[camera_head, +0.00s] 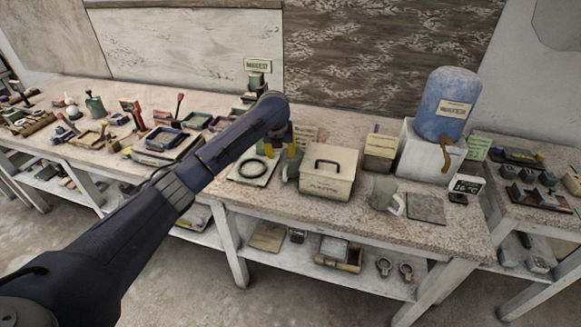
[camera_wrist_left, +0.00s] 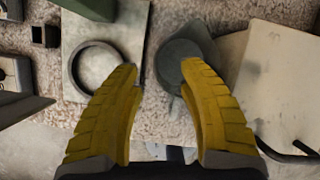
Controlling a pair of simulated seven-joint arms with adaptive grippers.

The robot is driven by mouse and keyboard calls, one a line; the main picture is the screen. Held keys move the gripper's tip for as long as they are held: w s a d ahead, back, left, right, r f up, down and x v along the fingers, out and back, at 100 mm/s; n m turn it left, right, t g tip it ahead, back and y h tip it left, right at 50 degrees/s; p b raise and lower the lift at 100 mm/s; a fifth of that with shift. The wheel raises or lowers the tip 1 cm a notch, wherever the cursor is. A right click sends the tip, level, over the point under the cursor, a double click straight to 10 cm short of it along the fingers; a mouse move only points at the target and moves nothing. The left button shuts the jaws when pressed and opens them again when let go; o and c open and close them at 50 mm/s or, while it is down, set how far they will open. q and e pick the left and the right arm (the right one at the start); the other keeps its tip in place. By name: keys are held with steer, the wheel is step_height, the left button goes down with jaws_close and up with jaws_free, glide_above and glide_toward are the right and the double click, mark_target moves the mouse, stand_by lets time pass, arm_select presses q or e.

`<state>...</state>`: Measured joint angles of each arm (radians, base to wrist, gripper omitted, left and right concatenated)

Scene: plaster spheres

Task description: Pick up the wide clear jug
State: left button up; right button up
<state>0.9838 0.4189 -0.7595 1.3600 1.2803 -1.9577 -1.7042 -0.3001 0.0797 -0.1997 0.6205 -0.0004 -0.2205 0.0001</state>
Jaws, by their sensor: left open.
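My left gripper (camera_head: 286,148) is open above the table, with yellow fingers pointing down. A small grey-green jug-like vessel (camera_head: 290,171) stands just below it, partly hidden by the fingers. In the left wrist view this round vessel (camera_wrist_left: 184,56) lies at and beyond the tip of the right-hand finger; the open fingers (camera_wrist_left: 160,78) do not hold it. Another greyish jug (camera_head: 383,193) with a pale handle on its right stands upright near the table's front edge. I cannot tell for sure which of the two is the wide clear jug. My right gripper is not in view.
A cream box (camera_head: 328,174) with a dark handle stands right of the near vessel. A pale board with a dark ring (camera_head: 254,168) lies to its left. A blue container (camera_head: 447,103) stands on a white block (camera_head: 424,156). A flat grey slab (camera_head: 426,208) lies right of the handled jug.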

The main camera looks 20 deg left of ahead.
arm_select(q)
steer(key=x, duration=0.3)
steer(key=shift+s+d+f, duration=0.1)
steer(key=shift+s+f, duration=0.05)
steer(key=shift+f, duration=0.15)
steer(key=shift+x, duration=0.95)
steer(key=shift+c, duration=0.6)
jaws_close()
steer(key=shift+r, duration=0.1)
